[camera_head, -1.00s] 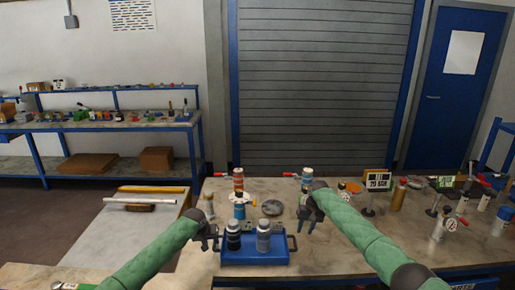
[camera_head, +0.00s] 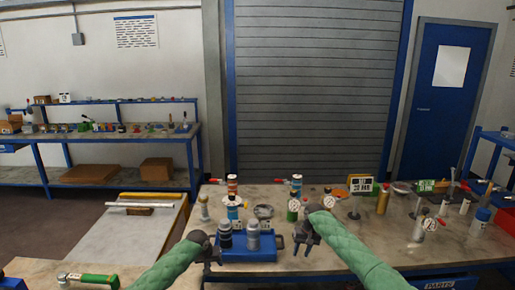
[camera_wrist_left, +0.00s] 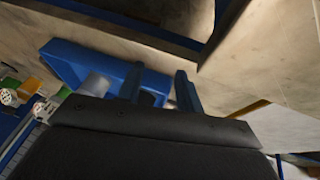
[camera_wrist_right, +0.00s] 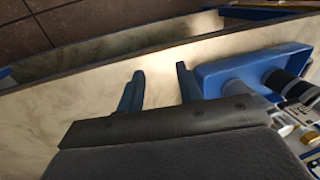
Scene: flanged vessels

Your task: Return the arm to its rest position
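My left gripper (camera_head: 207,249) is at the left end of the blue tray (camera_head: 232,256) in the head view. My right gripper (camera_head: 305,237) is at the right side of the tray, above the table. In the right wrist view its fingers (camera_wrist_right: 158,90) are spread and empty, with the tray (camera_wrist_right: 214,78) to their right.
Behind the tray stand red-and-blue vessels (camera_head: 232,186), gauges and a grey disc (camera_head: 263,211). A long bench (camera_head: 100,178) stands at the far left. A low table with a white rod (camera_head: 135,205) lies left.

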